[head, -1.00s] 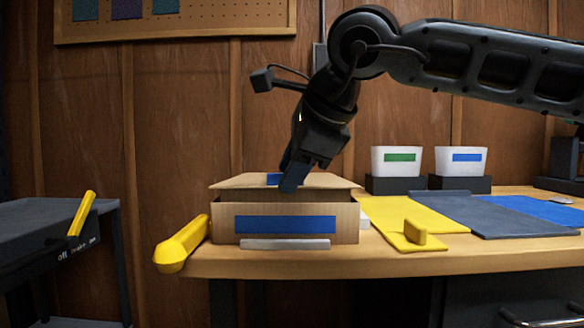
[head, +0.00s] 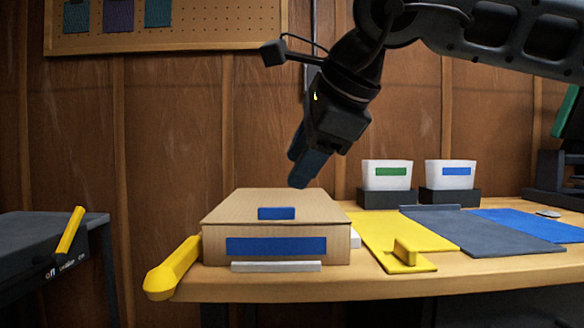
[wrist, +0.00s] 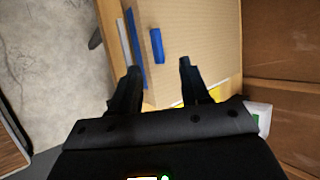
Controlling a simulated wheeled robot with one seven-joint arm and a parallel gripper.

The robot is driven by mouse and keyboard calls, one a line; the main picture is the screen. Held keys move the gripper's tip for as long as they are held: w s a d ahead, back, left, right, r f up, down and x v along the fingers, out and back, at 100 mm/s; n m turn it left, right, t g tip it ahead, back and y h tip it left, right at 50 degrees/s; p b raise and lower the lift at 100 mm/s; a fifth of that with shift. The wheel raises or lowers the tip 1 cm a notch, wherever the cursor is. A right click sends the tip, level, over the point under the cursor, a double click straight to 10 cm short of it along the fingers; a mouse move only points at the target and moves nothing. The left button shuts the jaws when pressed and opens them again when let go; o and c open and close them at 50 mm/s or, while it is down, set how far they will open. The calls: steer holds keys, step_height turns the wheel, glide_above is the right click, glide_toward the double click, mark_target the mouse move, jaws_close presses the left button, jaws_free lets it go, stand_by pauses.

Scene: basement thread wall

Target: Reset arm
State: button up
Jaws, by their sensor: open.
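My gripper (head: 301,172) hangs from my arm above the right back part of a cardboard box, clear of its lid. In the wrist view my gripper (wrist: 157,75) shows its two fingers spread apart with nothing between them. The cardboard box (head: 220,246) sits on the workbench with its lid (head: 325,208) lying flat and closed. A blue tab (head: 276,213) is on the lid and a blue label (head: 276,246) is on the front. The blue tab also shows in the wrist view (wrist: 157,45), beyond the fingers.
A yellow handle-like bar (head: 172,270) is left of the box. A yellow mat (head: 385,232), grey mat (head: 490,230) and blue mat (head: 530,225) lie to the right. Two white bins (head: 387,180) (head: 447,180) stand behind. A dark cart (head: 40,235) is at left. Space above the bench is free.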

steer(key=shift+s+d+r, duration=0.1)
steer(key=shift+s+r, duration=0.05)
steer(key=shift+s, duration=0.05)
stand_by(0.3)
